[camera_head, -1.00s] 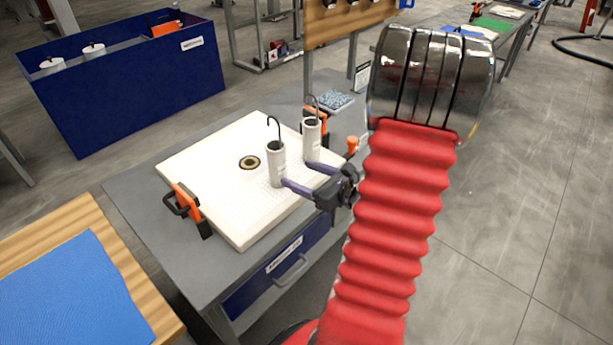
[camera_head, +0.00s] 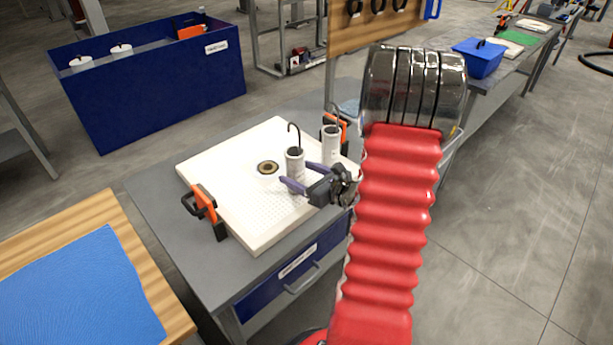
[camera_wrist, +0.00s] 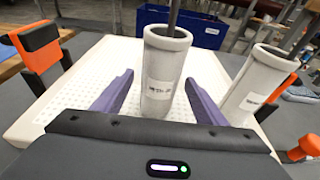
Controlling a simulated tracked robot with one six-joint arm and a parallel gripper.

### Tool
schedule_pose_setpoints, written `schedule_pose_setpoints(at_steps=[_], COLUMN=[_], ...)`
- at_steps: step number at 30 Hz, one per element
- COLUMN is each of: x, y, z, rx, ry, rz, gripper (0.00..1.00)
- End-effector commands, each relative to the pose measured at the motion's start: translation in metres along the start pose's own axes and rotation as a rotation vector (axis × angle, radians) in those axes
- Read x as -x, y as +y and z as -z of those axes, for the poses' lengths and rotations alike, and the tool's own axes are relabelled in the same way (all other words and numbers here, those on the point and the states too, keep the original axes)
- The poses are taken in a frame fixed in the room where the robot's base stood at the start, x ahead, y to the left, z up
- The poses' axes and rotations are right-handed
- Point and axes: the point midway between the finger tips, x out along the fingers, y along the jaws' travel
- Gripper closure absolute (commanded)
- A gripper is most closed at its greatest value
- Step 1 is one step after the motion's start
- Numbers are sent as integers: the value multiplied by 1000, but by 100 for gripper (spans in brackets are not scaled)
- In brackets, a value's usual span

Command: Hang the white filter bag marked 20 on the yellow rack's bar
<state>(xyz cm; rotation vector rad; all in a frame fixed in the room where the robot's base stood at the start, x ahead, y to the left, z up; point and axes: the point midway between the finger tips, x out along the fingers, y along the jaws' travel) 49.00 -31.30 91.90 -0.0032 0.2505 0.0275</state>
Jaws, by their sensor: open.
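Two white filter bags with dark hooks stand upright on the white perforated plate (camera_head: 232,205). The nearer bag (camera_head: 294,163) is between my gripper's fingers in the wrist view, where it shows a small label (camera_wrist: 159,88) too blurred to read surely. The other bag (camera_head: 331,143) stands to its right and also has a label in the wrist view (camera_wrist: 262,80). My gripper (camera_head: 297,172) is open, its purple fingers on either side of the nearer bag, with gaps visible on both sides. I cannot make out the yellow rack's bar for certain.
Orange clamps (camera_head: 207,212) grip the plate's edges; one stands close behind the right bag. A blue bin (camera_head: 160,90) with white bags stands at the back left. A wooden table (camera_head: 150,285) with a blue mat (camera_head: 85,295) is at front left. Open floor lies right.

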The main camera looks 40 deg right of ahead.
Motion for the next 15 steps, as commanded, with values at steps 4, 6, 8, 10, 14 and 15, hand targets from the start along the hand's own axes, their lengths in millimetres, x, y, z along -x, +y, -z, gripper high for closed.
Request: schedule_pose_setpoints(at_steps=[4,6,8,10,14,15], x=[-12,-16,-19,-21,-22,-22], y=[0,0,0,0,0,0], z=[0,0,0,0,0,0], rx=[1,1,1,0,0,0], ry=[-1,-1,0,0,0,0], rz=[-2,-1,-1,-1,-1,-1], gripper=[34,34,34,34,34,34])
